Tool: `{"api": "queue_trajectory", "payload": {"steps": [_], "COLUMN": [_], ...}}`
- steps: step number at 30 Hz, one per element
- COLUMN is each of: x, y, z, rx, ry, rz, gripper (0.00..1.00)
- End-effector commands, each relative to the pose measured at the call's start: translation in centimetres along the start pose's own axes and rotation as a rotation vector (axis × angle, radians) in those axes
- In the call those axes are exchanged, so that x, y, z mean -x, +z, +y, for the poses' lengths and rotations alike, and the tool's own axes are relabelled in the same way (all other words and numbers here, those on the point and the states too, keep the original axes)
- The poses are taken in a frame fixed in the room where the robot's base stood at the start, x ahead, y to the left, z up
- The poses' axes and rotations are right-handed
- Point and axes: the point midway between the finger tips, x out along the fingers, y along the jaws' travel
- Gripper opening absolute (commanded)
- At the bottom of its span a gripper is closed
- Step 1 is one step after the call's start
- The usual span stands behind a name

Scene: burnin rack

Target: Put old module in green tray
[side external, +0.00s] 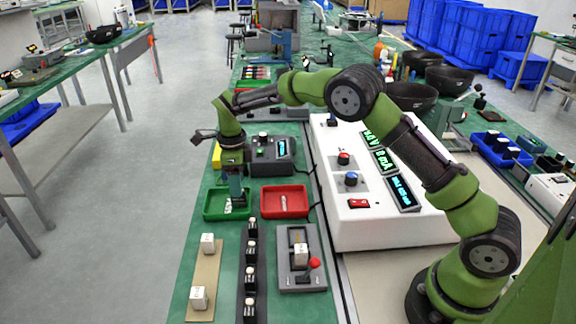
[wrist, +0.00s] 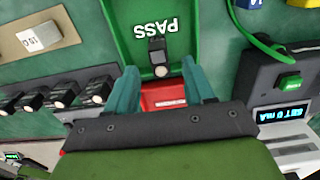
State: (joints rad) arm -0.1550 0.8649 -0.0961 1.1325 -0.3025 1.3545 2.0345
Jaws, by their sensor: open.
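The green tray (side external: 211,213), marked PASS, lies on the bench left of the red tray (side external: 284,201). In the wrist view the green tray (wrist: 127,28) fills the top middle. A small dark module with a round silver end (wrist: 158,57) is in it, beside the PASS lettering. I cannot tell from looks alone whether it is the old module. My gripper (side external: 238,203) points down over the green tray. In the wrist view its two fingers (wrist: 160,72) are apart, one on each side of the module, with visible gaps. In the side view the fingers hide the module.
A black rack (side external: 251,285) holds several dark modules. A beige board (side external: 205,270) bears two white blocks. A grey fixture (side external: 299,280) with a red-knobbed lever holds a pale block. A small meter box (side external: 262,165) stands behind the trays. A large white console (side external: 385,225) stands right.

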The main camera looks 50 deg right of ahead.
Motion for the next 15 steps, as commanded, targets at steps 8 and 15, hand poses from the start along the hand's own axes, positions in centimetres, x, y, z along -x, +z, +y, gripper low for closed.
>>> {"api": "queue_trajectory", "payload": {"steps": [8,15], "x": [5.8,8.3], "y": [0.1,-0.2], "z": [0.0,0.1], "rx": [0.001,0.017], "ry": [-0.002,-0.002], "rz": [-0.002,-0.007], "gripper": [0.53,0.53]}}
